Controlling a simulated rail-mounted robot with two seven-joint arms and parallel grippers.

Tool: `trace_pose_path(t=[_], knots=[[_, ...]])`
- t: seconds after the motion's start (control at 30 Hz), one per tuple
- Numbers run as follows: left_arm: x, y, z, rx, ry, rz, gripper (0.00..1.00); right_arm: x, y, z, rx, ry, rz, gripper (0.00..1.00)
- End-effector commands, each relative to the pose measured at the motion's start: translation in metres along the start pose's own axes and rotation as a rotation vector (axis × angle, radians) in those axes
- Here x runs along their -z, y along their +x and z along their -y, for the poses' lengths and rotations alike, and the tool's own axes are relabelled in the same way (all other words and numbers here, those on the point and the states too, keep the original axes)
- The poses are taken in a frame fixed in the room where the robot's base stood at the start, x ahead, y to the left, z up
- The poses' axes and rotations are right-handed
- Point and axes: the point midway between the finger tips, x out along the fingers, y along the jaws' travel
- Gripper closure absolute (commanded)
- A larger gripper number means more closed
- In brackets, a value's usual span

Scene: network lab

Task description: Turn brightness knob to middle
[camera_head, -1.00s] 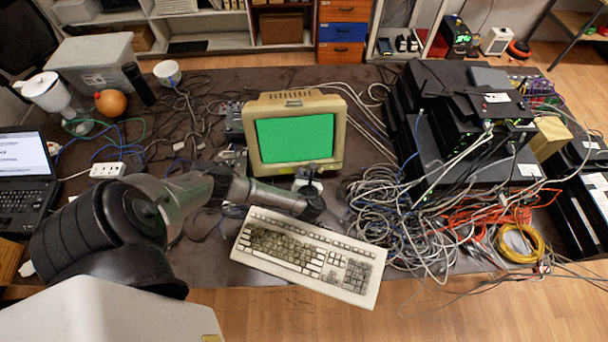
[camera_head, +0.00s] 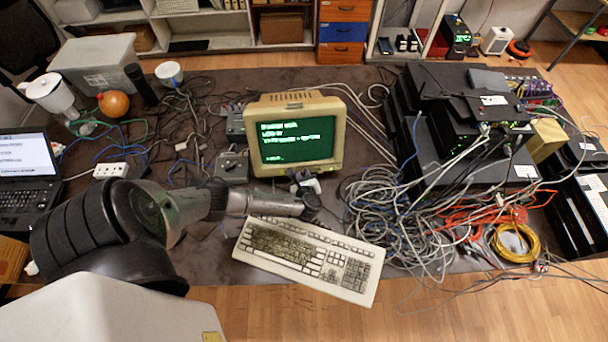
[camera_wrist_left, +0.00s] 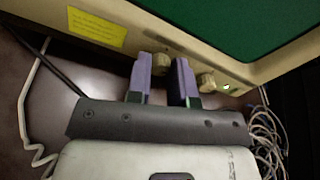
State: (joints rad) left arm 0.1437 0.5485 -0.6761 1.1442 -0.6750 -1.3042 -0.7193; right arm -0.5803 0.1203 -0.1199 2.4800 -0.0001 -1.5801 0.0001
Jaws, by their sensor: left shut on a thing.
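The beige monitor (camera_head: 341,125) stands in the middle of the table, its dark green screen (camera_head: 290,143) showing white text. In the left wrist view, two knobs are on its lower front edge. My left gripper (camera_wrist_left: 162,78), with purple fingers, is shut on the left knob (camera_wrist_left: 160,64). The right knob (camera_wrist_left: 207,82) is just outside the fingers, beside a lit green light (camera_wrist_left: 227,87). I cannot read which knob is for brightness. In the head view, my left gripper (camera_head: 305,181) is at the monitor's lower front. My right gripper is not in view.
A keyboard (camera_head: 310,258) lies in front of the monitor, below my left arm. A heap of tangled cables (camera_head: 390,215) is to the right, beside stacked network boxes (camera_head: 470,150). A yellow label (camera_wrist_left: 96,27) is on the monitor casing.

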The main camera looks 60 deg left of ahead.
Motion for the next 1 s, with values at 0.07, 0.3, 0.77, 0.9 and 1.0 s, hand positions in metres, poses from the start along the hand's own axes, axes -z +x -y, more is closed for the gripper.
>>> trace_pose_path(t=[0.07,0.3,0.77,0.9,1.0], knots=[[0.000,0.000,-0.001,0.004,-0.074,0.000,1.00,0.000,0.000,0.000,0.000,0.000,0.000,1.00],[0.001,0.000,-0.001,0.021,-0.302,0.000,1.00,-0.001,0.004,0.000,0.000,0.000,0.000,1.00],[0.003,0.001,-0.003,0.054,-0.739,0.000,1.00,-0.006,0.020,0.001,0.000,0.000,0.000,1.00],[0.003,0.001,-0.003,0.064,-0.872,0.001,1.00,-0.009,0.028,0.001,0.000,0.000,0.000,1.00],[0.004,0.001,-0.003,0.071,-0.966,0.000,1.00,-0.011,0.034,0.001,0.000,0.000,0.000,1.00]])
